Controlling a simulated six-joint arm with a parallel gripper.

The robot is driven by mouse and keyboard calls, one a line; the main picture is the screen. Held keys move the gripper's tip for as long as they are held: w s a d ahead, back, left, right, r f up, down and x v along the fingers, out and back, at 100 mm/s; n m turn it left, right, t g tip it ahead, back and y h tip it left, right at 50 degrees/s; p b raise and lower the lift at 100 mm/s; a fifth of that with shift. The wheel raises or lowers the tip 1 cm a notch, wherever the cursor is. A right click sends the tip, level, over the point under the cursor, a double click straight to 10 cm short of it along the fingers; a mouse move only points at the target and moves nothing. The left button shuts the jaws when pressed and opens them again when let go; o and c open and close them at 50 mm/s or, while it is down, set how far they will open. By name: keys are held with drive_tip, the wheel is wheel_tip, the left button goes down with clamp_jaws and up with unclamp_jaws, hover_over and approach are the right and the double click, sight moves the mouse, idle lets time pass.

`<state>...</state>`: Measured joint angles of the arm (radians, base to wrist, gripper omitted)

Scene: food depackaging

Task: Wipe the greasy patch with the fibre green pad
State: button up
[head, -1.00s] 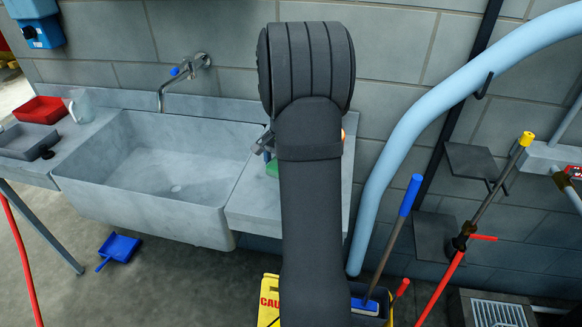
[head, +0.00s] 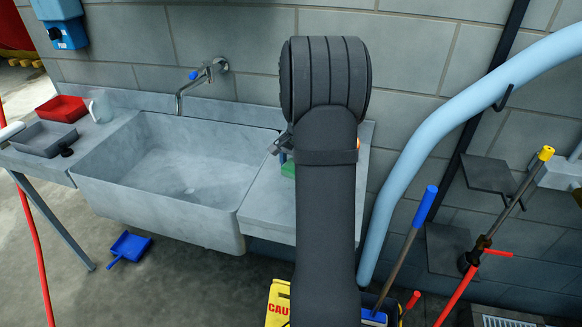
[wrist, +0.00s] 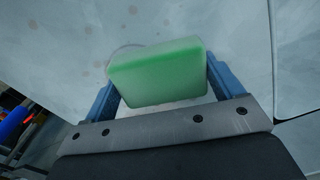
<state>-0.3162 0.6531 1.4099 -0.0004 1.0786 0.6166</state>
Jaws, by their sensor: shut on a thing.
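The green pad (wrist: 157,75) is a thick block with a paler top edge, held between the two blue fingers of my gripper (wrist: 160,82) in the wrist view. Behind it is a pale grey surface with several faint brownish spots (wrist: 131,10). A faint rounded mark (wrist: 121,54) shows partly behind the pad and may be the greasy patch. I cannot tell whether the pad touches the surface. In the head view my arm hides most of the gripper, and a small green piece (head: 288,169) shows beside it over the worktop.
A grey sink (head: 165,180) with a tap (head: 205,72) is left of my arm. A red tray (head: 61,108), a grey tray (head: 43,139) and a clear jug (head: 101,106) stand farther left. A blue-handled tool (head: 424,208) and a light blue pipe (head: 430,135) are at right.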

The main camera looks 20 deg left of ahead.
drive_tip(key=shift+d, duration=2.15)
drive_tip(key=shift+a, duration=3.9)
drive_tip(key=shift+d+r, duration=0.1)
drive_tip(key=shift+r, duration=4)
